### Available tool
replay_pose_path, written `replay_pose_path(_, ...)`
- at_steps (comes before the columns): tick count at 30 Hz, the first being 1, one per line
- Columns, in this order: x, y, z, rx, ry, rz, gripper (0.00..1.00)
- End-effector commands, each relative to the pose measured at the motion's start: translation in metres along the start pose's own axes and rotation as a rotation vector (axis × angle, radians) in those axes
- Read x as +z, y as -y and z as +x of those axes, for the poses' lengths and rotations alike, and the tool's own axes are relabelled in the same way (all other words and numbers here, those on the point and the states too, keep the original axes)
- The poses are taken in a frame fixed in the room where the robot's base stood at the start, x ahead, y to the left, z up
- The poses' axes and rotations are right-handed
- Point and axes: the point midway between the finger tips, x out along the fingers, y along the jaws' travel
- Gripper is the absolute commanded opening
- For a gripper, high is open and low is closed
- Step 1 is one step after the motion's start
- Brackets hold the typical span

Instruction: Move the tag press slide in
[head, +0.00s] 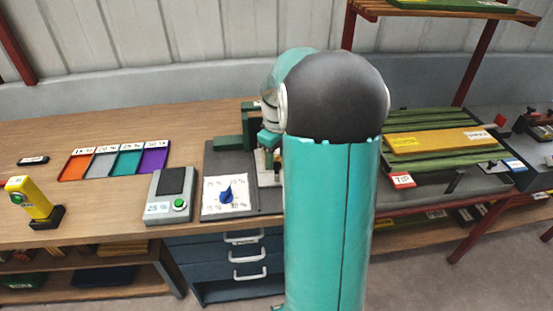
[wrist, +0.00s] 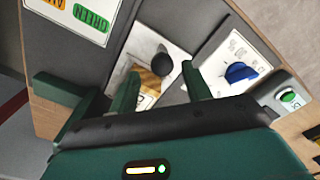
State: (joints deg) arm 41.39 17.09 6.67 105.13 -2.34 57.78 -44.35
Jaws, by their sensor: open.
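The tag press (head: 268,178) stands on a dark grey base plate on the bench, mostly hidden behind my arm in the head view. In the wrist view, a round black knob (wrist: 162,62) stands over a white plate, beside a brass-coloured piece (wrist: 146,82). I take these as parts of the press and its slide; how far the slide is out cannot be told. My gripper (wrist: 160,86) is open, its two green fingers apart, with the knob showing between and beyond their tips. No contact is visible. In the head view my gripper is largely covered by my arm.
A dial panel with a blue knob (head: 226,194) sits left of the press, then a grey box with a green button (head: 180,203). Coloured trays (head: 113,161) and a yellow device (head: 32,200) are further left. Green and yellow boards (head: 430,140) lie at right.

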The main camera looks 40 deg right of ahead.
Motion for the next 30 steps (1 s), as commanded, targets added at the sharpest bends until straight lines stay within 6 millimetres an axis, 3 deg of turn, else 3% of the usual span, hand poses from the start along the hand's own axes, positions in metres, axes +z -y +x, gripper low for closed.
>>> replay_pose_path(15,0.000,0.000,-0.107,0.004,-0.005,-0.001,0.48)
replay_pose_path(21,0.000,0.000,-0.122,0.002,-0.003,-0.001,0.48)
replay_pose_path(30,0.000,0.000,-0.123,0.002,-0.003,-0.001,0.48)
